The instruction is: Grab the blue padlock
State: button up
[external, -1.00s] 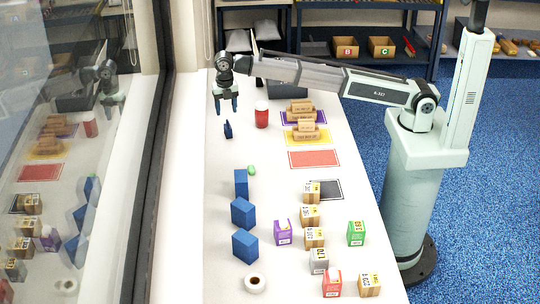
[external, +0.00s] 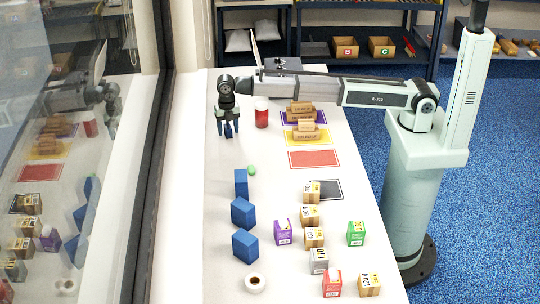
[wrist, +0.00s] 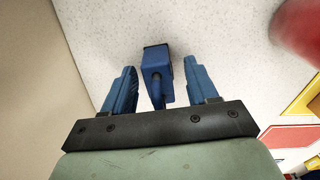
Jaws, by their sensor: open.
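The blue padlock (wrist: 155,67) lies between the two blue fingers of my gripper (wrist: 160,88) in the wrist view. Its body is toward the top and its dark shackle points toward the gripper's base. A gap shows on both sides between fingers and padlock. In the external view the padlock (external: 228,131) shows as a small blue shape between the fingertips of my gripper (external: 229,133), low over the far left part of the white table. My gripper is open.
A green oval thing (external: 252,169) and blue boxes (external: 243,212) stand nearer the camera. Coloured mats (external: 314,158) lie to the right. A window (external: 150,200) runs along the left.

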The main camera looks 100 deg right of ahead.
jog(key=shift+f, duration=0.15)
grip_shut()
dwell(0.4)
